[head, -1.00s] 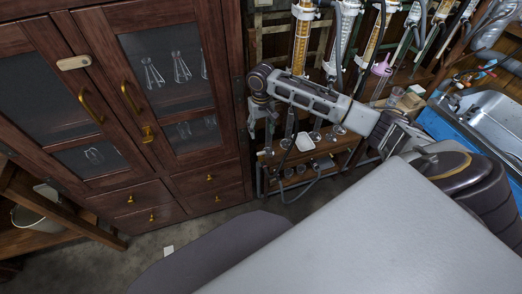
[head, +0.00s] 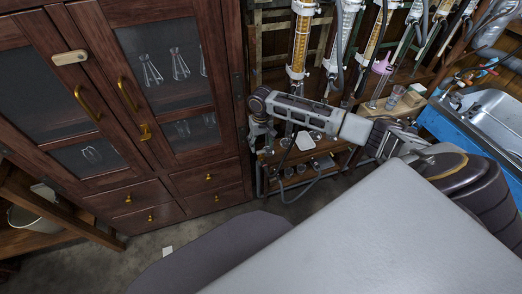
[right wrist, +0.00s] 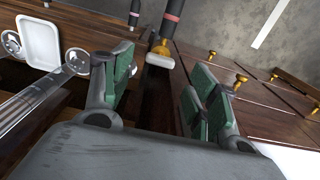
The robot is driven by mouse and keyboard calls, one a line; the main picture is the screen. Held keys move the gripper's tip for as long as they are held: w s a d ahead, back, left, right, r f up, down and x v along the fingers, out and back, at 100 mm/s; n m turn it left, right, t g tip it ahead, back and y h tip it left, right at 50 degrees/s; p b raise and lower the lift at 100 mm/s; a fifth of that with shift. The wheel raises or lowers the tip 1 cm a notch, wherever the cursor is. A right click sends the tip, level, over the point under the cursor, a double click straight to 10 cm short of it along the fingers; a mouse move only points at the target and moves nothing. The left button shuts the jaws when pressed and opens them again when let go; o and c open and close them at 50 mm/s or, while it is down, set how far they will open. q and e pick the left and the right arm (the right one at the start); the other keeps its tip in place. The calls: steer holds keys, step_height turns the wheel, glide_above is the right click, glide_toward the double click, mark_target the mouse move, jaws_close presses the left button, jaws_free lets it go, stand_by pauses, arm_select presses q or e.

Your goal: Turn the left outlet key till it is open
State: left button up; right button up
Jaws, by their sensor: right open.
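A pale flat piece on a brass fitting (right wrist: 158,58), under a dark pipe with a red band, looks like an outlet key. It shows in the right wrist view beyond the gap between my fingers; I cannot tell how far it is turned. My right gripper (right wrist: 155,90) is open, its green pads apart with nothing between them. In the head view my right gripper (head: 262,132) hangs at the left end of the rig, beside the left glass column (head: 301,38). The key cannot be made out there. My left gripper is not in view.
A wooden cabinet (head: 150,85) stands close left of my right gripper. A white tray (head: 306,141) and several glass vessels sit on the rig's lower shelves. More glass columns and hoses run rightward, with a sink (head: 497,112) at far right.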

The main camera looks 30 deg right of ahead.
mark_target(261, 151)
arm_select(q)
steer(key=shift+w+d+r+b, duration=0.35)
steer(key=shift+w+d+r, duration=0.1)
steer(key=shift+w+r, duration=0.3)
arm_select(e)
steer(key=shift+f, duration=2.15)
steer(key=shift+c, duration=0.3)
steer(key=c, duration=1)
